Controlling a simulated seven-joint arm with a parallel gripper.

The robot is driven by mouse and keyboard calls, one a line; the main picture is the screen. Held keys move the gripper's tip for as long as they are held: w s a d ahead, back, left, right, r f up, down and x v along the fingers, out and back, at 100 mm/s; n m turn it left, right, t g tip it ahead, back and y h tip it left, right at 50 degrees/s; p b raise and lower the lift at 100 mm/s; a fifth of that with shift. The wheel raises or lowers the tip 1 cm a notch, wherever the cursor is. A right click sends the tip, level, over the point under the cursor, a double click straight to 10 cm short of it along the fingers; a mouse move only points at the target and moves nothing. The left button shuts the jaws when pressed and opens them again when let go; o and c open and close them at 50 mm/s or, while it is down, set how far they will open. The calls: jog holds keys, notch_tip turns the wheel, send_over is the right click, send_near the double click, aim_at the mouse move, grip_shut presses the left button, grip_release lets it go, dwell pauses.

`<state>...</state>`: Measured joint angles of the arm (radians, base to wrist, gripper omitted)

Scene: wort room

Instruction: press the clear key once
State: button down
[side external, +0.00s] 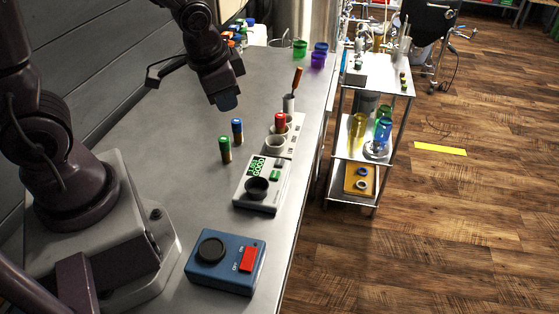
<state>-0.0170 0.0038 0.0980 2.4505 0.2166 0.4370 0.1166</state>
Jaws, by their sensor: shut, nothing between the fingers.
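A blue box (222,265) with a black knob and red switch is in front. Bare bench lies left.

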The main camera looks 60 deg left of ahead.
jog(key=w+a+f+m+t, duration=0.1)
jog(key=w+f+m+t, duration=0.2)
jog(key=w+f+m, duration=0.45)
jog(key=m+t+h, duration=0.1)
jog(key=t+h, duration=0.2)
send_over(279, 163)
jog(key=shift+r, duration=0.2)
jog(key=shift+f, duration=0.1)
jog(key=shift+f, duration=4.35)
jog(key=shift+f, duration=0.4)
